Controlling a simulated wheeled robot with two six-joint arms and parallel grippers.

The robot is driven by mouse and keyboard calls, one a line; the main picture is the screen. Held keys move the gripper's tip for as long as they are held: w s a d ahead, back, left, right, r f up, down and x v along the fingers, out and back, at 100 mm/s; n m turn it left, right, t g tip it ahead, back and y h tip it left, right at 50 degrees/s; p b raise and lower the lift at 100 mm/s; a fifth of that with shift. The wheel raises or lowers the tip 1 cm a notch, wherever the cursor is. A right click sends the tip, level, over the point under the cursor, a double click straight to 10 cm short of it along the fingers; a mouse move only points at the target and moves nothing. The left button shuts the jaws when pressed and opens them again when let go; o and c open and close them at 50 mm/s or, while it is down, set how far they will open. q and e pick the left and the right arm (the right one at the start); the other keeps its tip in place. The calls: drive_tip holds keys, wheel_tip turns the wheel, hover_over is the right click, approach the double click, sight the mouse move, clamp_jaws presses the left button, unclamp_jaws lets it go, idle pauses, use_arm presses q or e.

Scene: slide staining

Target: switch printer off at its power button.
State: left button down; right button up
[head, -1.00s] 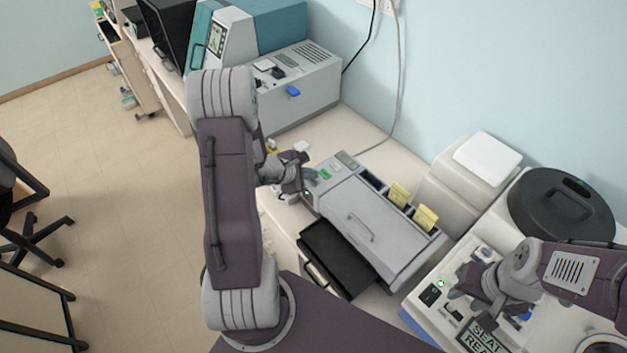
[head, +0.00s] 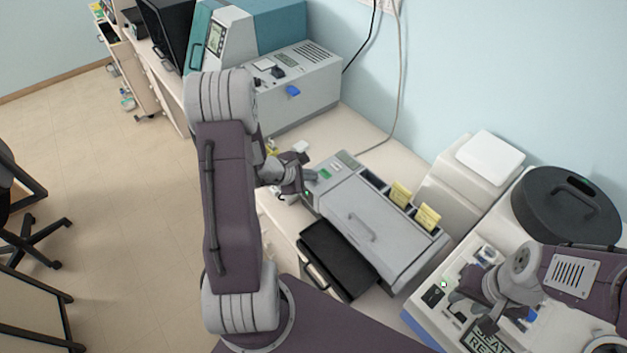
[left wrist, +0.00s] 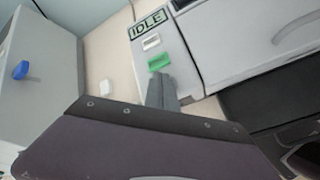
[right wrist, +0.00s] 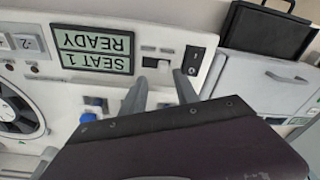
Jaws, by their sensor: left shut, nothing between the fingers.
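The grey machine (head: 365,222) with a lid handle and yellow cards looks like the printer. Its end panel reads "IDLE" in the left wrist view (left wrist: 148,22). A white key (left wrist: 151,42) and a green button (left wrist: 159,62) lie below that display. My left gripper (head: 302,188) is at this end panel, shut and empty. Its fingertips (left wrist: 161,82) are just beside the green button; contact cannot be told. No power button shows clearly; the gripper covers part of the panel. My right gripper (right wrist: 158,92) is open and empty over another machine's panel reading "SEAT 1 READY" (right wrist: 95,50).
A black tray (head: 338,262) sticks out in front of the grey machine. A black rocker switch (right wrist: 192,60) is on the right-hand panel. A box-shaped device with a blue knob (head: 293,91) stands behind on the bench. Bare bench (head: 350,130) lies between it and the grey machine.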

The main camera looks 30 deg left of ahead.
sight(311, 183)
use_arm(q)
drive_tip(key=shift+f, duration=0.1)
use_arm(e)
drive_tip(key=shift+f, duration=0.15)
use_arm(q)
drive_tip(key=shift+r, duration=0.55)
